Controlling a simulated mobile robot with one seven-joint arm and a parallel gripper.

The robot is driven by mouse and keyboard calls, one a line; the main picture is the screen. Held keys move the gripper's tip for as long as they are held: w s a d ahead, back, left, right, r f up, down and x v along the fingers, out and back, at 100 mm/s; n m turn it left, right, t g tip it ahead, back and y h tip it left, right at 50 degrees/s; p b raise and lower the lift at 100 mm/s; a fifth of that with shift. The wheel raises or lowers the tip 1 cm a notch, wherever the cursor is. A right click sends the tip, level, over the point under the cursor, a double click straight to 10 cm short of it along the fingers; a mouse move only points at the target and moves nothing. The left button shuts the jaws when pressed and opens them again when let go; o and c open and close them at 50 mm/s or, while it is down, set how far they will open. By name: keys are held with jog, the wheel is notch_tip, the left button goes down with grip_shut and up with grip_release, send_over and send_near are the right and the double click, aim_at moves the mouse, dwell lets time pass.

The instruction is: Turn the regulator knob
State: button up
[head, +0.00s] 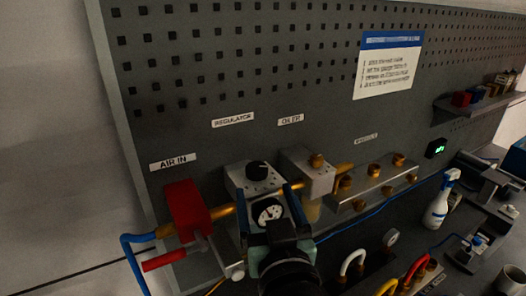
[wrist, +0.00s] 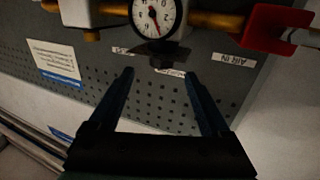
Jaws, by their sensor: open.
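The regulator is a grey block (head: 238,178) under the REGULATOR label, with a black knob (head: 258,170) on top and a round white gauge (head: 267,212) on its front. My gripper (head: 266,195) is in front of the block, fingers spread, partly covering it. In the upside-down wrist view the gauge (wrist: 156,14) is at the top edge and the dark knob (wrist: 168,60) is below it. There the open fingers of my gripper (wrist: 158,73) point at the knob, which appears between the tips with nothing held. Whether the fingers touch it cannot be told.
A red AIR IN valve (head: 186,207) with a red handle and blue hose stands close on the left. The oiler block (head: 308,172) and a brass-fitted manifold (head: 375,182) are close on the right. A spray bottle (head: 439,203) stands farther right.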

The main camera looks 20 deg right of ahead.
aim_at(255, 162)
jog(key=w+p, duration=0.1)
jog(key=w, duration=0.2)
jog(key=w+p, duration=0.1)
jog(key=w, duration=0.2)
jog(key=w+d+p, duration=0.1)
jog(key=w, duration=0.2)
jog(key=shift+w+r, duration=0.15)
jog(key=shift+r, duration=0.05)
jog(key=shift+w+d+f+p, duration=0.15)
jog(key=shift+w+p, duration=0.3)
jog(key=shift+w, duration=0.5)
grip_shut()
